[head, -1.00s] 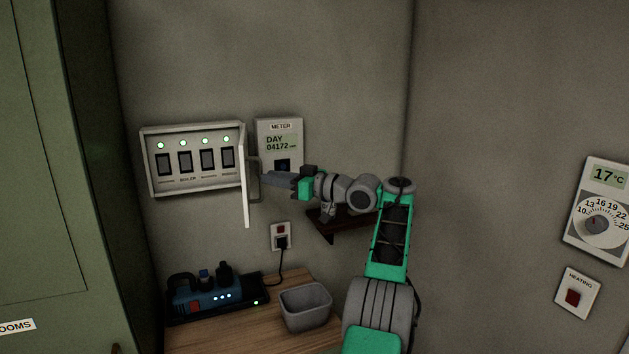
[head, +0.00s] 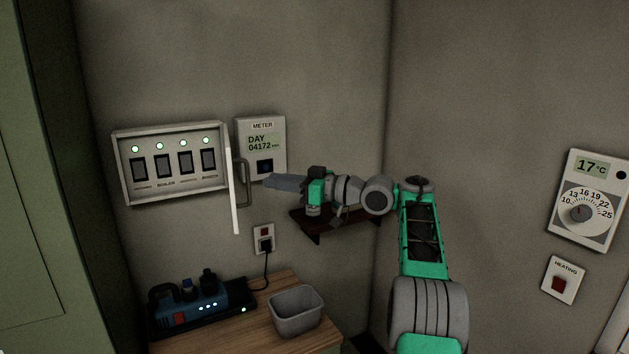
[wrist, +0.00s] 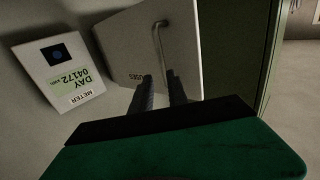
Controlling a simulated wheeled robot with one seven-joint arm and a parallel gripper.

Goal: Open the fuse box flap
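The fuse box (head: 173,197) hangs on the back wall with its front uncovered, showing several dark switches under green lights. Its pale flap (head: 235,190) stands out from the box's right side, nearly edge-on in the head view. A grey bar handle (head: 245,184) is on the flap's right-facing side. The wrist view shows the flap's face (wrist: 128,47) and its handle (wrist: 158,42). My gripper (head: 268,182) is just right of the handle, apart from it. In the wrist view my gripper (wrist: 160,78) has its fingers apart, with nothing seen between them.
The meter (head: 260,150) is on the wall behind my gripper. A small dark shelf (head: 310,229) sits below my wrist. A grey bin (head: 296,316) and a blue device (head: 200,303) stand on the wooden bench (head: 235,335). A green cabinet (head: 35,180) is at left.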

